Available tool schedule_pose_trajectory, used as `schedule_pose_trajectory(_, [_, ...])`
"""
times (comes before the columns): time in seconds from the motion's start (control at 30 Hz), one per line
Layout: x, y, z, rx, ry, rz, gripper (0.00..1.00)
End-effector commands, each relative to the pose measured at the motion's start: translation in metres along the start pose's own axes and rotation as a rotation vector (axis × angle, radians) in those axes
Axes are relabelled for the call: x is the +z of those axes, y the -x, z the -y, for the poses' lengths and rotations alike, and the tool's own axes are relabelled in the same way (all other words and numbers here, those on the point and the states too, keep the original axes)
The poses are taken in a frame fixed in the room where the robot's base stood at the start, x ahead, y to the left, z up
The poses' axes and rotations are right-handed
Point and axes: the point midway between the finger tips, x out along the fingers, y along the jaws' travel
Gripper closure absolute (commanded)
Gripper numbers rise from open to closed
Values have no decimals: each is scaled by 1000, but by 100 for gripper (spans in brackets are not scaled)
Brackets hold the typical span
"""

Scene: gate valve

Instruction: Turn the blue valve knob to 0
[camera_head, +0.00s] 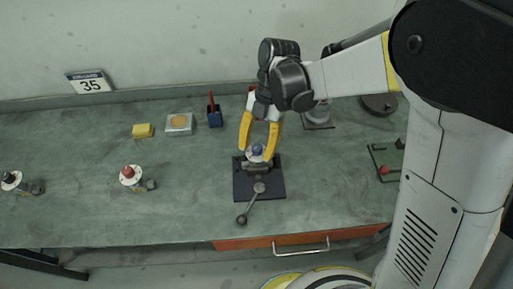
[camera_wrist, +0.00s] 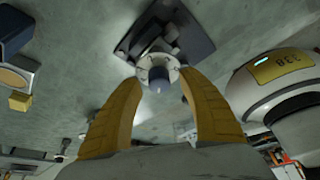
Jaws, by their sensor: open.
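The blue valve knob (camera_head: 257,149) sits on a valve with a pale round dial, mounted on a dark square base plate (camera_head: 270,190) on the bench. A lever with a dark ball end (camera_head: 241,219) reaches from the valve toward the bench's front. My gripper (camera_head: 259,147) is open above the valve, its yellow fingers on either side of the knob in the head view. In the wrist view the knob (camera_wrist: 159,78) lies ahead, between and beyond the fingertips of the gripper (camera_wrist: 162,82). I cannot tell whether the fingers touch it. The dial marks are too small to read.
A red-knobbed valve (camera_head: 131,173) and a black-knobbed valve (camera_head: 12,178) stand to the left on the green bench (camera_head: 80,215). A yellow block (camera_head: 143,130), a grey box (camera_head: 179,124) and a blue holder (camera_head: 215,117) stand behind.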

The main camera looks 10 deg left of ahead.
Motion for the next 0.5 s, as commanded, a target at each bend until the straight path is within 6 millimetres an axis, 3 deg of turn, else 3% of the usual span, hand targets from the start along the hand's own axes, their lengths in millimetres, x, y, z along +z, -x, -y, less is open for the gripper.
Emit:
schedule_pose_trajectory(0.13, [0, 0, 0, 0, 0, 0, 52])
schedule_pose_trajectory(0.17, [0, 0, 0, 0, 0, 0, 57])
schedule_pose_trajectory(0.3, [0, 0, 0, 0, 0, 0, 100])
schedule_pose_trajectory(0.5, [0, 0, 0, 0, 0, 0, 100])
